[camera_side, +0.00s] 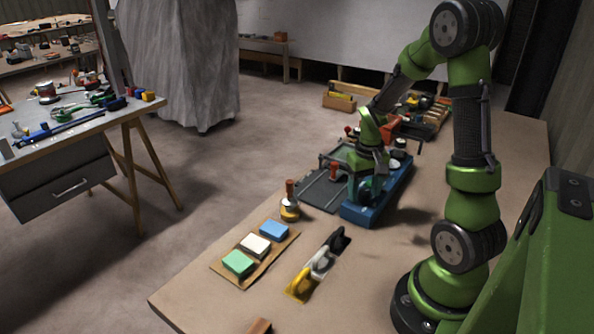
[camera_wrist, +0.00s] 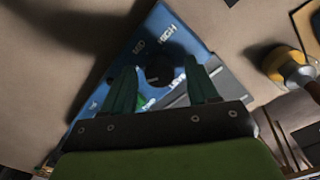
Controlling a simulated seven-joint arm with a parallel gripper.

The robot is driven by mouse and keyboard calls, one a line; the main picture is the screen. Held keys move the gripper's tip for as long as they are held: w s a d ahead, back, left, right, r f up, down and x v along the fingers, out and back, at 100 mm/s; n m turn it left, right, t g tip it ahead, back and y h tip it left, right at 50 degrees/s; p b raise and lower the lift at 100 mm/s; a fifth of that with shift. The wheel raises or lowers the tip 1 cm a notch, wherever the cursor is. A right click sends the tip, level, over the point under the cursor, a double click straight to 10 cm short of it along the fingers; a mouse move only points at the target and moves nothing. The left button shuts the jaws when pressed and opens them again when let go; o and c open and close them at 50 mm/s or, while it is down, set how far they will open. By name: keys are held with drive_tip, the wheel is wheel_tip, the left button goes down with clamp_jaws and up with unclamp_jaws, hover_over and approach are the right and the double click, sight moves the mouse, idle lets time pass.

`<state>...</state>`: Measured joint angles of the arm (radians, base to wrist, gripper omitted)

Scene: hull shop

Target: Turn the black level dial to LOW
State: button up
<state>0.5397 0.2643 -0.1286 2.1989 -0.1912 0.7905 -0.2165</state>
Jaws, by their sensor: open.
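The blue unit (camera_side: 358,215) stands on the bench under my gripper (camera_side: 370,182) in the side view. The black level dial (camera_wrist: 159,72) sits on this face, between the two green fingers of my gripper (camera_wrist: 164,66). The fingers are apart, one on each side of the dial, with gaps visible. I cannot make out where the dial points. In the side view the dial is hidden.
A dark grey tray (camera_side: 318,195) with red-handled parts lies left of the unit. A yellow-and-wood tool (camera_side: 290,208) stands nearer. A board with coloured blocks (camera_side: 262,262) and yellow-and-black trowel-like tools (camera_side: 318,266) lie in front. More tools crowd behind. The bench's right front is bare.

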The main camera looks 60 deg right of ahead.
sight(363, 192)
drive_tip(key=shift+r, duration=0.1)
wheel_tip(363, 192, up, 17)
drive_tip(key=shift+a, duration=0.2)
drive_tip(key=shift+w, duration=0.1)
